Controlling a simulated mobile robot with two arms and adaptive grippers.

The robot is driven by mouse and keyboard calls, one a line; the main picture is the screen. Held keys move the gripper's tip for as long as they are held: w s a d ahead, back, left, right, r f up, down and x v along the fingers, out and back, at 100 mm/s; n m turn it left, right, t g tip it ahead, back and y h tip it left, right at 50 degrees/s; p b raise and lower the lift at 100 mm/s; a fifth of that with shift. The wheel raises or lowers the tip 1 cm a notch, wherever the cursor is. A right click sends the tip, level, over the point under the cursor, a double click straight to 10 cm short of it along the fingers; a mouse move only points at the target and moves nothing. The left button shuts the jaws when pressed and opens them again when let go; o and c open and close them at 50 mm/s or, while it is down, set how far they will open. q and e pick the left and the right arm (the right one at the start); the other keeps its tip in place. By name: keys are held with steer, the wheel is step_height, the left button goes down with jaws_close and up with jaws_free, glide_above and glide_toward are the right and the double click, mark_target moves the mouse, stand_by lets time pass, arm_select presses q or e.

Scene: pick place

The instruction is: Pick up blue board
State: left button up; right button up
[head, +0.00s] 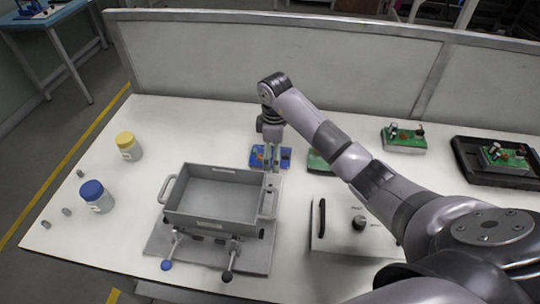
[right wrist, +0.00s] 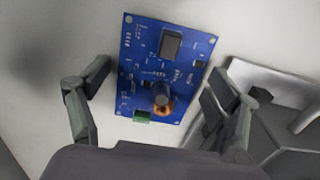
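The blue board (head: 258,155) lies on the white table behind the grey bin in the head view. In the right wrist view the blue board (right wrist: 142,72) shows a black chip, a copper coil and a green connector. My right gripper (head: 271,165) is above the board, pointing down, and hides part of it. In the right wrist view its two fingers (right wrist: 150,110) are spread apart, one on each side of the board, with gaps between them and its edges. My left gripper is in neither view.
A grey bin (head: 216,170) with handles stands on a stand just in front of the board. Green boards (head: 404,140) lie to the right, one in a black tray (head: 470,165). Jars (head: 128,147) stand at left. A low partition (head: 270,60) runs behind the table.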

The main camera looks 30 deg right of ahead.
steer(key=c, duration=0.9)
steer(key=shift+r, duration=0.1)
